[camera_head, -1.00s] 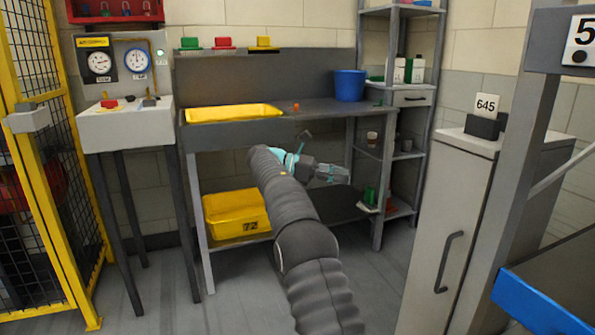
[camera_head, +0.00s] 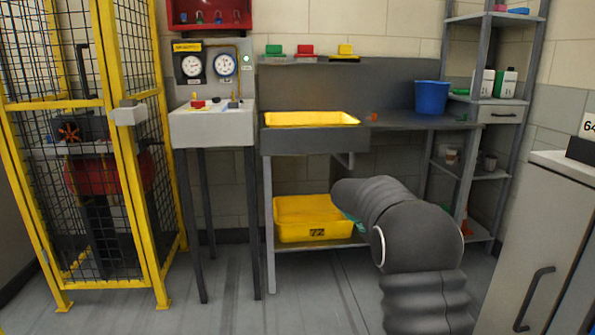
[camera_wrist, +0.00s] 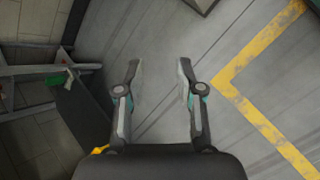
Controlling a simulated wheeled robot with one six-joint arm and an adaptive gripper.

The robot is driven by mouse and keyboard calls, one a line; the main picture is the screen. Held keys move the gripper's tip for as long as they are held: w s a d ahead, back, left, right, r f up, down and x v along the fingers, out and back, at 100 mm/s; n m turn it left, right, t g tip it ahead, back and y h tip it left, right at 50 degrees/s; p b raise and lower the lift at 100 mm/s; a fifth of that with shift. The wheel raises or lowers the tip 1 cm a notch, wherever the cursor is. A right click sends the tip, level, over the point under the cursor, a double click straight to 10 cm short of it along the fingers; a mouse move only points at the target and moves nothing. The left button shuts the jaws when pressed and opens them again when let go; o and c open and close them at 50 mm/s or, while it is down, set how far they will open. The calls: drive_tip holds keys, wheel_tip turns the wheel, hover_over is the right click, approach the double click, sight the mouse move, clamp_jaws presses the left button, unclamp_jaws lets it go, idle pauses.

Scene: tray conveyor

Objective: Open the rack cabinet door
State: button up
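A pale grey cabinet (camera_head: 540,225) stands at the right edge of the head view, partly cut off. Its front door looks shut and has a dark vertical handle (camera_head: 535,300). I cannot tell for sure that it is the rack cabinet. My gripper (camera_wrist: 159,72) is open in the wrist view, with nothing between its fingers and bare floor below. In the head view my arm hides most of the gripper, and it is left of the cabinet, apart from the handle.
A workbench (camera_head: 400,120) holds a yellow tray (camera_head: 310,119) and a blue bucket (camera_head: 431,98). A yellow bin (camera_head: 315,215) sits below. A yellow mesh cage (camera_head: 145,200) stands at left. Open floor (camera_head: 230,300) lies in front. Yellow floor lines (camera_wrist: 255,115) show in the wrist view.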

drive_tip(key=s+a+r+m+t+y, duration=0.1)
drive_tip(key=s+a+m+t+y, duration=0.1)
drive_tip(key=s, duration=1.1)
drive_tip(key=s+a+r+m+t+y, duration=0.2)
drive_tip(key=s+a, duration=0.3)
drive_tip(key=s, duration=0.7)
drive_tip(key=s+a+r+m+t+y, duration=0.2)
drive_tip(key=s+a+m+y, duration=0.2)
drive_tip(key=s, duration=0.9)
drive_tip(key=shift+s+r, duration=0.25)
drive_tip(key=shift+s, duration=0.1)
drive_tip(key=shift+s+r, duration=0.1)
drive_tip(key=shift+r, duration=0.15)
drive_tip(key=c, duration=0.3)
drive_tip(key=shift+d, duration=0.1)
clamp_jaws()
